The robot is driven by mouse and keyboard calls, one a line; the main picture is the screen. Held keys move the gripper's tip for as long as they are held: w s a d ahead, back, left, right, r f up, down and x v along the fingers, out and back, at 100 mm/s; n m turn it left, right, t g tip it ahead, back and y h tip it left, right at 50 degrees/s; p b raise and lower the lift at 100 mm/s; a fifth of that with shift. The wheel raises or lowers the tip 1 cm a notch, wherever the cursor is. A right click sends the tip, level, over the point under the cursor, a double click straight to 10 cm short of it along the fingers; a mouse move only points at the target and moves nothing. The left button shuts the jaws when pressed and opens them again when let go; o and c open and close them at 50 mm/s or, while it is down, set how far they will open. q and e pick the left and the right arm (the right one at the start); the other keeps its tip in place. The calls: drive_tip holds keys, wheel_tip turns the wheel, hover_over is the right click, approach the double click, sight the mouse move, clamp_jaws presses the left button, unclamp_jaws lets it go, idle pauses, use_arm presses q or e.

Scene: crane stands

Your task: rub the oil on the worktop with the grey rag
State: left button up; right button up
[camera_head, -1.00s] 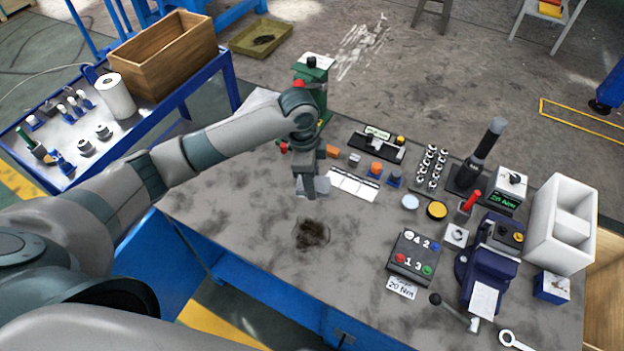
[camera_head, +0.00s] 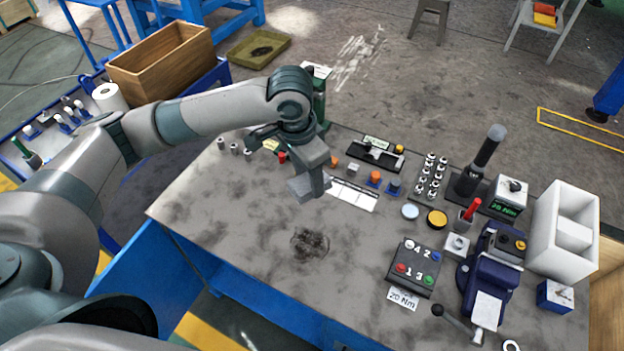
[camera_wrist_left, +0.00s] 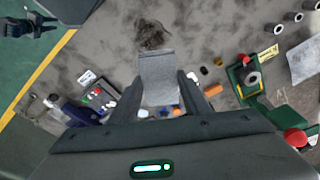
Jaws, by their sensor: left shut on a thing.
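The oil (camera_head: 310,243) is a dark, ragged patch on the grey worktop (camera_head: 240,238), left of the button box. It also shows in the left wrist view (camera_wrist_left: 152,34), just beyond the rag's far edge. My left gripper (camera_head: 312,190) is above the worktop, behind the oil patch. It is shut on the grey rag (camera_wrist_left: 158,78), which sticks out flat between the two fingers in the left wrist view. The rag looks apart from the oil in both views. My right gripper is not in view.
A button box (camera_head: 415,262), a blue vise (camera_head: 490,265) and a white foam block (camera_head: 563,226) stand to the right. A row of small parts and a white card (camera_head: 352,195) lie behind the oil. The worktop left of the oil is mostly clear.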

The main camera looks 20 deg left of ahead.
use_arm(q)
drive_tip(key=s+a+r+n+y+b, duration=0.1)
drive_tip(key=s+a+r+n, duration=0.1)
drive_tip(key=s+r+n, duration=0.3)
drive_tip(key=shift+s+a+n, duration=0.15)
drive_tip(key=shift+s+n, duration=0.7)
drive_tip(key=shift+n, duration=0.15)
